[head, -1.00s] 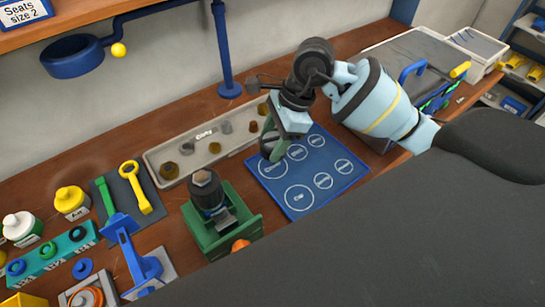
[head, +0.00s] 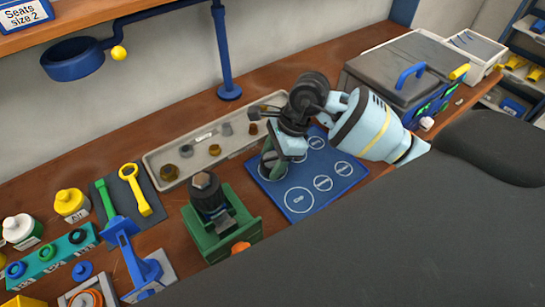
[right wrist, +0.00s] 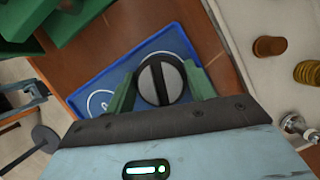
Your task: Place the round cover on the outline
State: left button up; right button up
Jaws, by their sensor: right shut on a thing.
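In the head view my right gripper (head: 273,162) is low over the upper-left large circle of the blue outline mat (head: 322,200). The gripper and cover hide much of that circle, and I cannot tell whether the cover touches the mat. Another large circle and several smaller ones show on the mat. My left gripper is not in view.
A long pale tray (head: 165,157) with several small parts lies behind the mat. A green fixture (head: 222,232) holding a dark part stands just left of it. A grey-lidded case (head: 395,75) stands at the back right. Bare wood lies between tray and fixture.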

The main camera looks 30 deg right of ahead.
jog(key=shift+f, duration=0.2)
jog(key=o, duration=1)
jog(key=v, duration=1.2)
jog(key=shift+r, duration=0.2)
